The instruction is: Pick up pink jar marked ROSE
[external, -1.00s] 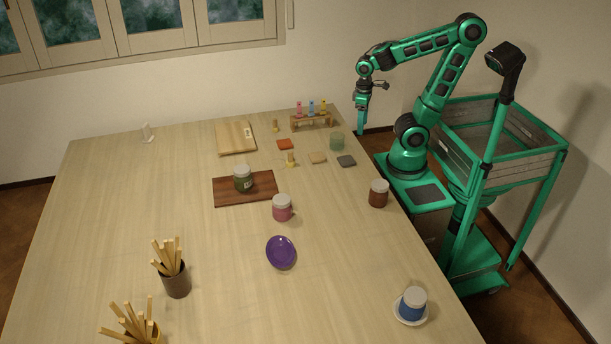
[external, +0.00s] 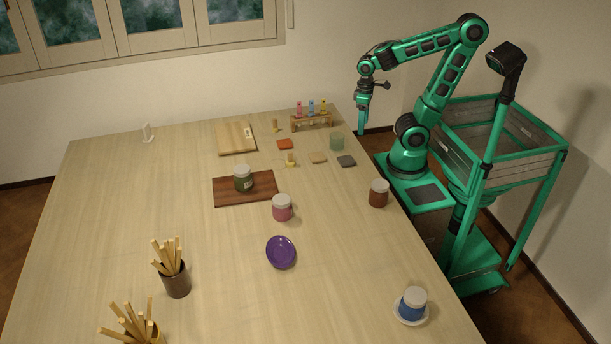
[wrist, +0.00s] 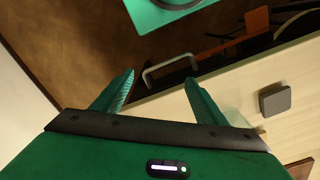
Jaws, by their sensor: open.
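The pink jar (external: 282,208) with a pale lid stands upright on the table, near the middle in the external view, just right of a dark wooden board. Its marking is too small to read there. My gripper (external: 361,120) hangs over the table's far right edge, well away from the jar. In the wrist view my gripper (wrist: 160,82) is open, with nothing between its two green fingers. The pink jar is not in the wrist view.
A dark green jar (external: 243,180) stands on the dark board (external: 225,196). A brown jar (external: 378,194) is near the right edge; a blue jar (external: 412,304) sits on a saucer. A purple dish (external: 281,253) lies in front of the pink jar. A grey tile (wrist: 275,101) shows in the wrist view.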

